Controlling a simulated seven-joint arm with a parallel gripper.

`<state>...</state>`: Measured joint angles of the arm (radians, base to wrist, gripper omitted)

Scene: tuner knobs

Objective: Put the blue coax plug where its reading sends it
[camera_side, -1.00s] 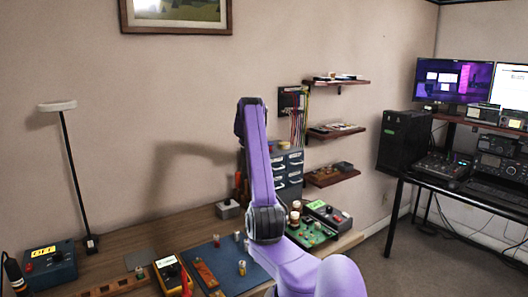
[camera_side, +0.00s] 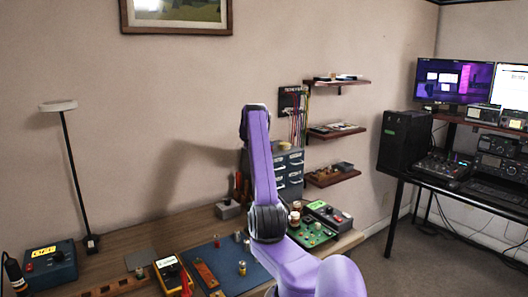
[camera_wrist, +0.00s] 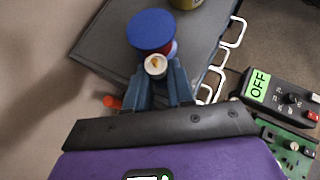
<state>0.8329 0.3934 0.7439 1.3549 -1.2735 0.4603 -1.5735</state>
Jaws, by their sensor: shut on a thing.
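In the wrist view my gripper (camera_wrist: 160,85) has its dark blue fingers closed around a small plug (camera_wrist: 156,66), which shows a whitish round end with a brass-coloured centre. Its body is mostly hidden between the fingers, so its colour is unclear. A blue round cap (camera_wrist: 151,30) with some red below it lies just beyond the plug. I cannot tell whether they touch. The gripper is over the dark grey drawer cabinet (camera_wrist: 105,38). In the side view my arm hides the gripper and plug. A yellow meter (camera_side: 171,275) lies at the front; its reading is too small to read.
The cabinet's drawers (camera_side: 291,172) stand at the back. An olive-yellow thing (camera_wrist: 187,3) is beside the blue cap. A control box (camera_wrist: 283,95) labelled OFF and a green circuit board (camera_side: 311,235) are to the right. A blue mat (camera_side: 232,281) holds several small parts. A lamp (camera_side: 68,150) stands left.

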